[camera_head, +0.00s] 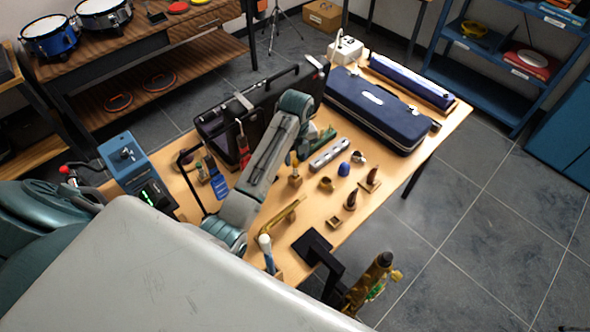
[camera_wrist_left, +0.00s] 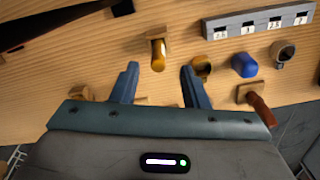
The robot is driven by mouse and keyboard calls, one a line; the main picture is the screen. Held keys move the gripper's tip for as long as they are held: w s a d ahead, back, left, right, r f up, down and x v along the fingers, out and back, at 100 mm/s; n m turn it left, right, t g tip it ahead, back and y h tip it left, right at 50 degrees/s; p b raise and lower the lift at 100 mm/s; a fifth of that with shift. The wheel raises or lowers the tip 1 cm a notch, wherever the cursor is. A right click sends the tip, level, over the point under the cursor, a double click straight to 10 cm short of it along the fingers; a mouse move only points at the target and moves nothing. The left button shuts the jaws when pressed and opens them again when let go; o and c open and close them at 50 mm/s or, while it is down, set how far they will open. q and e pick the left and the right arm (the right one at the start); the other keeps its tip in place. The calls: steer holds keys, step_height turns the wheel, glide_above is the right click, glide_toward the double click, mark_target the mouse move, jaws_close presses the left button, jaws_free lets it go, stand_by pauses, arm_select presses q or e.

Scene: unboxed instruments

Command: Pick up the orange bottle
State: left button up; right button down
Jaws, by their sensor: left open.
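The orange bottle (camera_wrist_left: 158,60) is small and stands at a small wooden block. It appears in the head view (camera_head: 294,158) as a small yellow-orange top over its block, just right of my left forearm. My left gripper (camera_wrist_left: 159,69) is open and empty. In its wrist view the two blue-grey fingers are on either side of the bottle, with gaps on both sides; I cannot tell how far the tips are above it. In the head view my arm reaches over the table and the jaws are hard to make out. My right gripper is not in view.
Right of the bottle are an amber round piece (camera_wrist_left: 202,68), a blue piece (camera_wrist_left: 243,65) and a ring (camera_wrist_left: 280,57). A slotted block with numbers (camera_wrist_left: 262,23) lies behind. A black case (camera_head: 220,125) and a blue case (camera_head: 375,108) occupy the table's far side.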

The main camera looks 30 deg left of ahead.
mark_target(295, 169)
arm_select(q)
steer(key=shift+w+a+f, duration=0.1)
steer(key=shift+f, duration=0.6)
steer(key=shift+f+p, duration=0.35)
steer(key=shift+p, duration=0.15)
steer(key=f, duration=0.1)
steer(key=f+p, duration=0.1)
steer(key=f, duration=0.1)
steer(key=shift+s+f+p, duration=0.2)
steer(key=shift+f+p, duration=0.1)
steer(key=shift+w+f, duration=0.1)
steer(key=shift+f, duration=0.35)
jaws_close()
